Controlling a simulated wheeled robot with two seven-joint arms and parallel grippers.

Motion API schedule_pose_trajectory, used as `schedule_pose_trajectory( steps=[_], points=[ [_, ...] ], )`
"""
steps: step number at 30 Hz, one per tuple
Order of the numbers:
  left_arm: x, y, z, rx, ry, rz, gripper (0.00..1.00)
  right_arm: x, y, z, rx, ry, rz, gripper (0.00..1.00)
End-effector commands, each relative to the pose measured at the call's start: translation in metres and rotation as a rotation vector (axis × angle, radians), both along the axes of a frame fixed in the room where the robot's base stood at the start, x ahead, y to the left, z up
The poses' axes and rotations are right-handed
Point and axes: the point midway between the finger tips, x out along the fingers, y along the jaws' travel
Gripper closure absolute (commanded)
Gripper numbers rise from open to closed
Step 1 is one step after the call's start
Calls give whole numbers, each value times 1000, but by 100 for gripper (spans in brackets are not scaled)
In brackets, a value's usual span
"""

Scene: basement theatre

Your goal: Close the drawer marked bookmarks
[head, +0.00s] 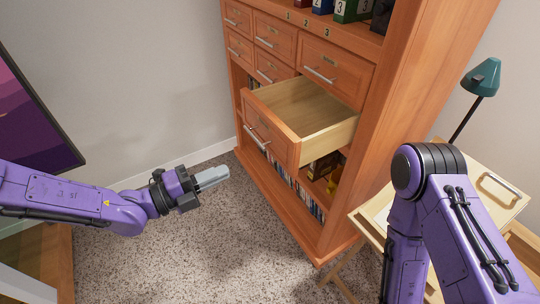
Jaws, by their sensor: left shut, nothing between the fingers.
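A wooden cabinet (422,75) stands ahead with several drawers. One wide drawer (270,125) at its middle right is pulled out, its inside looks empty, and its front has a bar handle (257,138). Any label on it is too small to read. The other drawers in view look shut. My left gripper (216,177) is shut and empty. It is over the carpet, to the left of and apart from the open drawer's front. My right arm comes in at the right, and its gripper is not in view.
Shelves below the open drawer hold books or cases (309,194). A small wooden tray table (507,194) stands right of the cabinet, near a teal lamp (481,77). A dark purple picture or screen (30,125) is at left. Carpet (190,255) is clear before the cabinet.

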Motion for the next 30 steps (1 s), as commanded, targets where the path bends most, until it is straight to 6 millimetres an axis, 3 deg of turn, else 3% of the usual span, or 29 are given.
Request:
schedule_pose_trajectory(
  steps=[5,21,30],
  points=[
    [9,-17,-1,11,-12,-2,100,0,0,2,0,0,0,8],
    [63,-110,0,7,-8,0,100,0,0,17,0,0,0,8],
    [70,-121,-1,7,-8,2,100,0,0,18,0,0,0,8]
  ],
)
